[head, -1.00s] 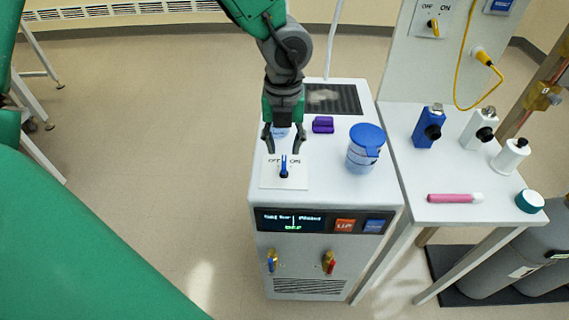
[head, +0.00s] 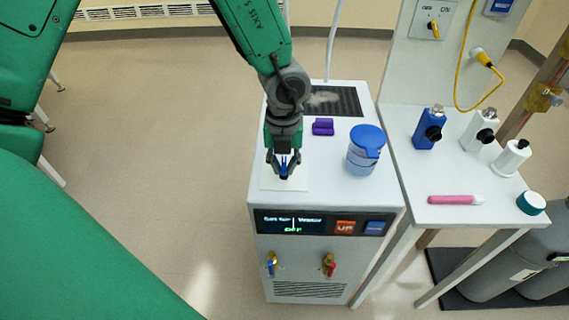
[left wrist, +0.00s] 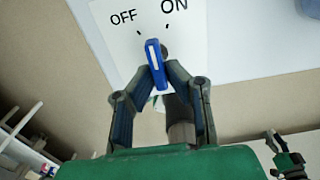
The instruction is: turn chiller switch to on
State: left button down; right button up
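The chiller (head: 350,215) is a white box with a dark display reading OFF in green. Its switch plate (head: 270,180) on top is partly covered by my gripper in the head view; the left wrist view shows the plate with OFF and ON marks (left wrist: 100,35). The blue switch lever (left wrist: 157,68) stands between the fingertips of my left gripper (head: 283,170), which look closed against both its sides. The lever's tip leans towards the OFF side. What looks like my right gripper (left wrist: 288,158) shows small at the lower right of the left wrist view, away from the switch; its fingers are unclear.
A blue-lidded jar (head: 366,150) and a purple block (head: 323,126) stand on the chiller beside my left gripper. A side table (head: 400,170) at right holds several bottles, a pink marker (head: 455,199) and a teal-capped jar (head: 531,202). Gas cylinders (head: 500,270) lie below.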

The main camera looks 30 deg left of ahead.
pick_arm(q)
jog(key=shift+a+r+m+p, duration=0.1)
jog(key=shift+r+m+p, duration=0.05)
jog(key=shift+m+p, duration=1.25)
jog(key=shift+a+m+p, duration=0.15)
jog(key=shift+m+p, duration=1.05)
jog(key=shift+m, duration=0.5)
jog(key=c, duration=1.6)
grip_release()
